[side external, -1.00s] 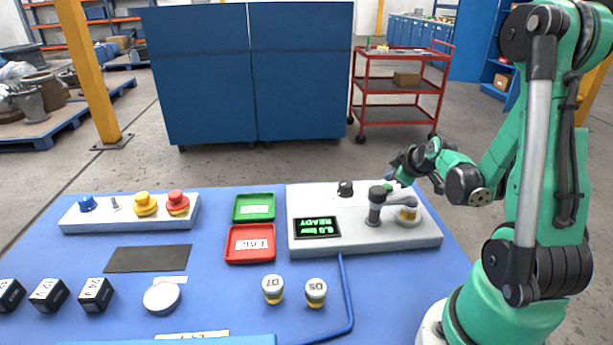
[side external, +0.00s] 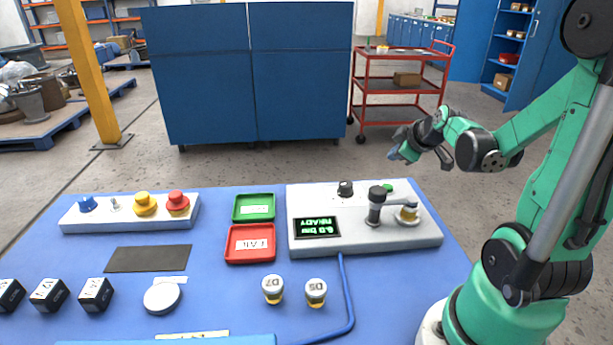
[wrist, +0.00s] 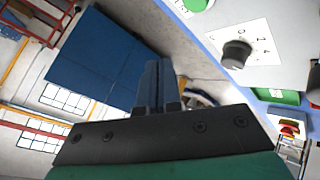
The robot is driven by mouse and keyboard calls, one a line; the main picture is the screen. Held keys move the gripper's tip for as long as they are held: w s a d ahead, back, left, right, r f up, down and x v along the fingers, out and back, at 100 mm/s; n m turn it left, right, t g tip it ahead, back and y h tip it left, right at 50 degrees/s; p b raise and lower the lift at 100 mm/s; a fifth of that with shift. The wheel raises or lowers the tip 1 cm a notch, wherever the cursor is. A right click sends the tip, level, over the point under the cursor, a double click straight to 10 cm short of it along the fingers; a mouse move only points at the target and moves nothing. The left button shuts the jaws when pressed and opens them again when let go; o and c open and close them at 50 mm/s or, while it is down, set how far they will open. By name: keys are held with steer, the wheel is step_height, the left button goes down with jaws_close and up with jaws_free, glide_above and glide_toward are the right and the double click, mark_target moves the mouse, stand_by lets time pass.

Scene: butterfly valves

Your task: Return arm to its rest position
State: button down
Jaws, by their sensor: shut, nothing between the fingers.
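My gripper (side external: 397,155) is raised above the right back edge of the blue table (side external: 105,295), clear of everything. Its fingers (wrist: 154,85) are together and empty in the wrist view. The black knob also shows in the wrist view (wrist: 237,54).
Green (side external: 254,207) and red (side external: 250,244) trays lie left of the station. Two small valves (side external: 273,288) (side external: 316,292) stand in front. A control box (side external: 130,212) with several knobs is at back left. A red cart (side external: 402,86) and blue panels (side external: 250,75) stand behind.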

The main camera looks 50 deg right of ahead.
stand_by(0.5)
steer(key=a+r+m+y, duration=0.2)
steer(key=a+y, duration=0.3)
steer(key=a, duration=1.9)
steer(key=shift+w+a+r+g, duration=0.3)
steer(key=shift+w+r+g, duration=0.15)
steer(key=shift+r, duration=0.25)
steer(key=d+r+m+g, duration=0.2)
steer(key=d+m+g, duration=0.1)
steer(key=d, duration=0.9)
steer(key=d+r+m+g, duration=0.2)
steer(key=d+m+g, duration=0.2)
steer(key=d, duration=0.9)
steer(key=shift+r+m, duration=0.2)
steer(key=shift+m, duration=1)
